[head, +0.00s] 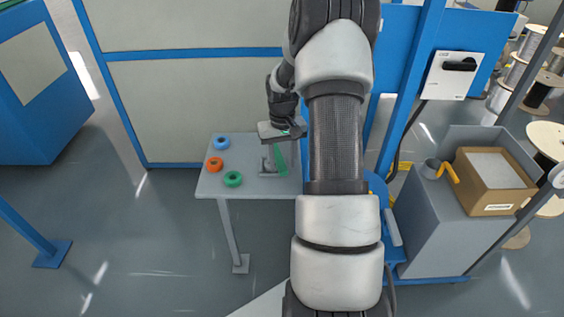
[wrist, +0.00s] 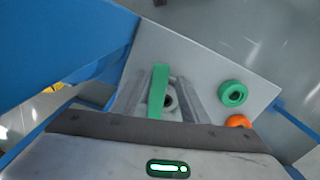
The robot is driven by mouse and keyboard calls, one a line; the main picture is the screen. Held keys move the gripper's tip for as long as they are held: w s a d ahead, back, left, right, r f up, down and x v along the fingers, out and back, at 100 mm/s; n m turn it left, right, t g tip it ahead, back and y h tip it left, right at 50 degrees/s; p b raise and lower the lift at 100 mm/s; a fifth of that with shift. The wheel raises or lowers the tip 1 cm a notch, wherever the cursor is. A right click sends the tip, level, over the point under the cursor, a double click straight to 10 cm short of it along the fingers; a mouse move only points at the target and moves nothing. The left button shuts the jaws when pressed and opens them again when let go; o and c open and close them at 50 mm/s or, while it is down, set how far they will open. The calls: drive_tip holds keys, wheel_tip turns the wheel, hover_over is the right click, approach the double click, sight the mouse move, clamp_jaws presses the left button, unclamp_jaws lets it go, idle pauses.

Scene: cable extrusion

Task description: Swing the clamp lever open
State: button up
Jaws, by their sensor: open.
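The clamp lever is a flat green bar (wrist: 158,92), lying beside a dark round hole in a grey fitting on the small table. It also shows in the head view (head: 281,161), partly under my gripper. My gripper (head: 277,146) points down over the clamp at the table's right side. In the wrist view my gripper (wrist: 161,82) is open, and the green bar appears between its grey fingers. I cannot tell whether either finger touches the bar. The clamp's grey base (head: 268,173) is partly hidden by my gripper.
On the grey table (head: 255,187) lie a blue ring (head: 221,143), an orange ring (head: 215,164) and a green ring (head: 233,179), left of the clamp. A blue-framed panel wall (head: 190,100) stands behind. A cardboard box (head: 490,203) sits on a grey cabinet at right.

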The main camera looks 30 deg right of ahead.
wheel_tip(320, 180, up, 17)
drive_tip(key=p, duration=0.1)
idle(0.3)
